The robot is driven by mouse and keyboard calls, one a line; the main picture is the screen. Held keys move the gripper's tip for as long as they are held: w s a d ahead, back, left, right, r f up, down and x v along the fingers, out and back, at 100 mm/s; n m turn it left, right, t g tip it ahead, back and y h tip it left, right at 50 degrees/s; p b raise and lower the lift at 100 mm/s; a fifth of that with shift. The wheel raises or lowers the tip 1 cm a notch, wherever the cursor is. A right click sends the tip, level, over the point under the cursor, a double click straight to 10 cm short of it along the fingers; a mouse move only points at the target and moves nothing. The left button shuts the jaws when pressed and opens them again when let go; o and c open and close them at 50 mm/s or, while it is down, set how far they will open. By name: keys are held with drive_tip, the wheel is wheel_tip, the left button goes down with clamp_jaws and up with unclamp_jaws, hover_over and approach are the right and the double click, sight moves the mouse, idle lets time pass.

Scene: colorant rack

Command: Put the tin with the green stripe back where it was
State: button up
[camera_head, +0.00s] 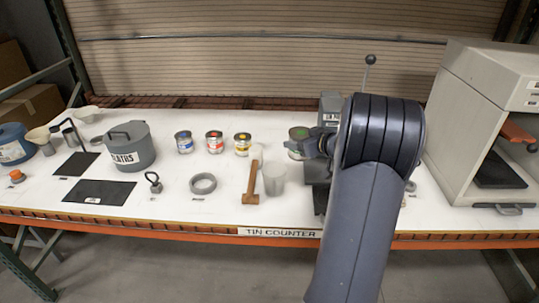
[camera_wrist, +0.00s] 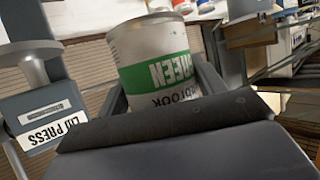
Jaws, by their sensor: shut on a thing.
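The tin with the green stripe (camera_wrist: 155,45) is between the two fingers of my gripper (camera_wrist: 165,95) in the wrist view, its lettering upside down in the picture. In the head view the tin (camera_head: 298,134) shows a green spot on its lid, left of the lid press. My gripper (camera_head: 312,147) is shut on it from the right, and my arm hides part of this area. I cannot tell whether the tin touches the counter. A blue tin (camera_head: 184,143), a red tin (camera_head: 215,143) and a yellow tin (camera_head: 242,145) stand in a row to its left.
The lid press (camera_head: 329,104) stands close behind and right of the tin; its label shows in the wrist view (camera_wrist: 44,112). A grey cabinet (camera_head: 480,120) stands at right. Counter between yellow tin and held tin looks bare.

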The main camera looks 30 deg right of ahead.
drive_tip(key=shift+h, duration=0.3)
drive_tip(key=d, duration=0.1)
drive_tip(key=s+d, duration=0.1)
drive_tip(key=d, duration=0.1)
drive_tip(key=s+d+r, duration=0.1)
drive_tip(key=shift+d+r, duration=0.1)
drive_tip(key=shift+d, duration=0.05)
drive_tip(key=shift+w+r, duration=0.1)
idle(0.3)
